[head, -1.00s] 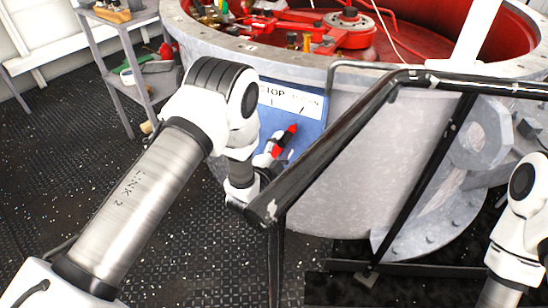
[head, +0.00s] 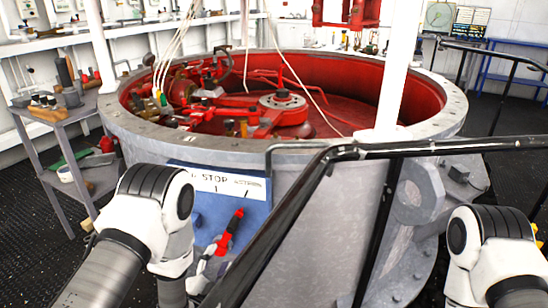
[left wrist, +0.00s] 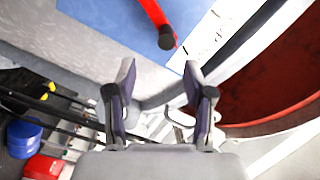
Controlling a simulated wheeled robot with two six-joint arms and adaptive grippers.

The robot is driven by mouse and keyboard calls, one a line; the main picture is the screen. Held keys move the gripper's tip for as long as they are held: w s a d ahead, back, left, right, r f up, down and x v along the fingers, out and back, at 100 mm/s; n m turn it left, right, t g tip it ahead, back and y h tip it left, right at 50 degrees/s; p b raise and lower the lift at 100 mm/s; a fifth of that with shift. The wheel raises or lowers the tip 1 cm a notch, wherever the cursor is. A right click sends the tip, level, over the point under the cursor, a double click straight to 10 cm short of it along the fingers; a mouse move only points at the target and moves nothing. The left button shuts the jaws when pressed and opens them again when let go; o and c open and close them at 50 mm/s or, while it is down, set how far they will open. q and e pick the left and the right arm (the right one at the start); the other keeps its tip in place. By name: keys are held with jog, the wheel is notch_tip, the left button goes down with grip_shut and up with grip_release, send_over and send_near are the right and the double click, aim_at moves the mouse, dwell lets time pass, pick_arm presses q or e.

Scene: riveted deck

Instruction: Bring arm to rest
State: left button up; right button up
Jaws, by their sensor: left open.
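A red lever (head: 231,231) with a dark tip stands on a blue panel (head: 258,210), tilted up to the right below a white plate lettered STOP. My left arm is bent, with its elbow in front of the panel's left side. In the left wrist view, my left gripper (left wrist: 160,78) is open, with nothing between its fingers. The red lever (left wrist: 155,18) shows beyond the fingertips, apart from them, at the top of that view. In the head view the left fingers are hard to make out low in the picture. Only my right arm's upper part shows; its gripper is out of view.
A dark handrail (head: 300,185) crosses in front of the panel, close to my left arm. Behind is a large round grey housing (head: 140,130) with red machinery inside. A grey shelf table (head: 60,115) with tools stands at left. Studded dark floor lies at lower left.

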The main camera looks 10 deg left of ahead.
pick_arm(q)
jog(key=s+a+f+n+g+y, duration=0.1)
jog(key=s+a+f+n+g, duration=0.15)
jog(key=s+f+g, duration=0.4)
jog(key=s+a+f+n+g+y, duration=0.1)
jog(key=s+f+n+g, duration=0.2)
jog(key=s+f, duration=0.55)
jog(key=s+f+n+g, duration=0.4)
jog(key=s+n+g, duration=0.45)
jog(key=s, duration=0.75)
notch_tip(320, 180, up, 21)
jog(key=p, duration=2)
jog(key=shift+a+f+p, duration=0.2)
jog(key=shift+a+p, duration=0.1)
jog(key=shift+p, duration=0.1)
